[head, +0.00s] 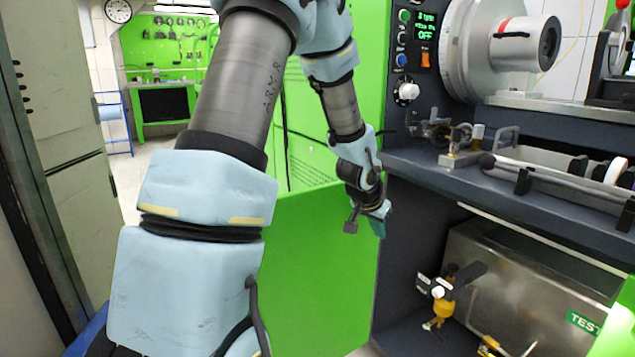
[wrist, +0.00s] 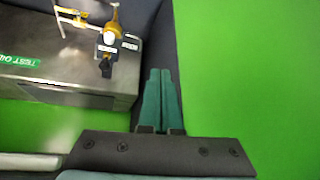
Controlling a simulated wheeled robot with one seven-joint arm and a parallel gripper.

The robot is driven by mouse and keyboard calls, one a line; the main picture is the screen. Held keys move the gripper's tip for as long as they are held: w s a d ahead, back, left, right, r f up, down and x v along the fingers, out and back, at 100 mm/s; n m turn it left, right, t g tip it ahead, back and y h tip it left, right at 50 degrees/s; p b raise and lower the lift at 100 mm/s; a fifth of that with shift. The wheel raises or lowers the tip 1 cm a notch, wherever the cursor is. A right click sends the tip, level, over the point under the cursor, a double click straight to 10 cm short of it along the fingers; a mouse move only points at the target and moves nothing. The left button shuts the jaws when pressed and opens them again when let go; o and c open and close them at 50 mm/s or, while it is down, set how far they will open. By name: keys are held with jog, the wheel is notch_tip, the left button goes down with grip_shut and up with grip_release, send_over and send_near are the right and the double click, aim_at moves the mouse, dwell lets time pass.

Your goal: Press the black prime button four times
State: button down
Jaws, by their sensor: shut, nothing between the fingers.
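A black button (head: 402,39) sits on the control panel at the upper right of the head view, between a green button (head: 404,15) and a blue button (head: 401,60). Its label is too small to read. My gripper (head: 381,228) hangs well below the panel, in front of the bench's left edge, pointing down. In the wrist view its two teal fingers (wrist: 160,72) lie together, shut and empty. The wrist view does not show the black button.
A small display (head: 426,26) reading OFF, an orange switch (head: 425,57) and a white knob (head: 408,92) share the panel. The bench shelf (head: 420,165) juts out below. A metal tank (head: 530,270) with a brass valve (head: 440,308) stands underneath.

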jog(key=s+a+r+n+g+y, duration=0.2)
jog(key=s+a+n, duration=0.2)
jog(key=s+a, duration=0.65)
jog(key=s+a+r+n+g+y, duration=0.1)
jog(key=s+a+r+n+y, duration=0.2)
jog(key=s+a, duration=0.7)
jog(key=w+a+r+p, duration=0.1)
jog(key=r+p, duration=1)
jog(key=w+a+r+h+p, duration=0.1)
jog(key=w+r+p, duration=0.1)
jog(key=r+p, duration=0.9)
jog(key=shift+w+a+n+p, duration=0.3)
jog(key=shift+a+p, duration=0.1)
jog(key=shift+p, duration=0.1)
